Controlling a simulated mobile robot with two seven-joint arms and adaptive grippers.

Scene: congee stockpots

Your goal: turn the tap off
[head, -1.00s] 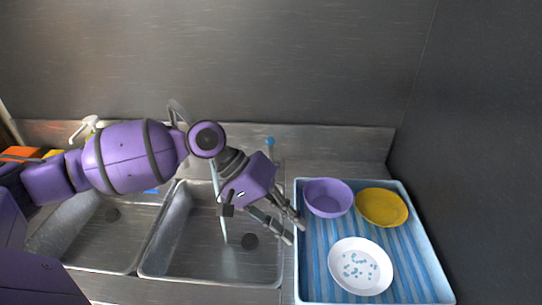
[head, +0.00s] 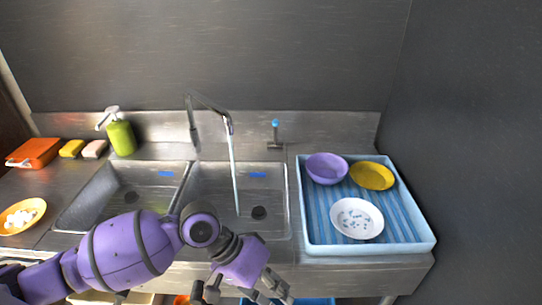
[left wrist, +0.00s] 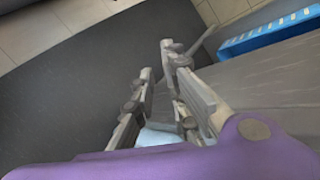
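The tap's curved metal spout (head: 210,105) stands behind the right-hand basin. A stream of water (head: 234,175) runs from it towards the drain. A small metal handle with a blue tip (head: 275,130) stands on the ledge to the right of the spout. My left gripper (head: 243,295) is low at the front edge of the sink, well apart from the tap and handle. Its fingers are spread with nothing between them; they also show in the left wrist view (left wrist: 160,85). My right gripper is in neither view.
A blue tray (head: 308,215) on the right holds a purple bowl (head: 326,168), a yellow plate (head: 372,176) and a white plate (head: 356,218). A green bottle (head: 121,138), sponges (head: 72,148) and an orange box (head: 35,153) stand at left.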

